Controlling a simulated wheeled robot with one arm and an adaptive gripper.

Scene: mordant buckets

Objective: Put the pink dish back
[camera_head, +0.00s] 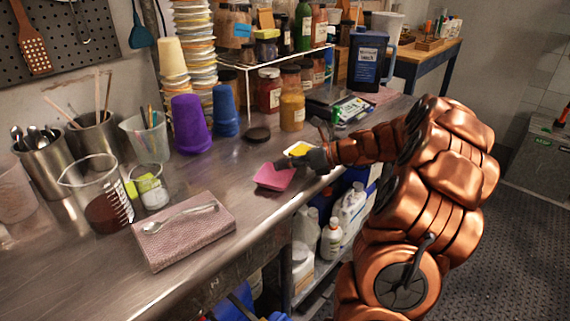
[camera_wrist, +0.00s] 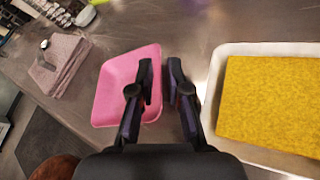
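The pink dish (camera_head: 272,178) sits on the steel counter near its front edge. In the wrist view the pink dish (camera_wrist: 115,88) is a shallow square dish on the left. My gripper (camera_head: 308,160) is low at the dish's right side. In the wrist view my gripper (camera_wrist: 162,80) has its fingers apart. The left finger overlaps the dish's right part, and the right finger is just outside its right edge. The dish's right rim shows in the gap, with no clear grip on it. Contact between fingers and dish cannot be told.
A white tray (camera_wrist: 212,80) with a yellow sponge (camera_wrist: 270,103) lies right of the gripper. A folded pink cloth (camera_head: 180,238) with a spoon (camera_head: 180,217) lies left. Bare counter lies between cloth and dish.

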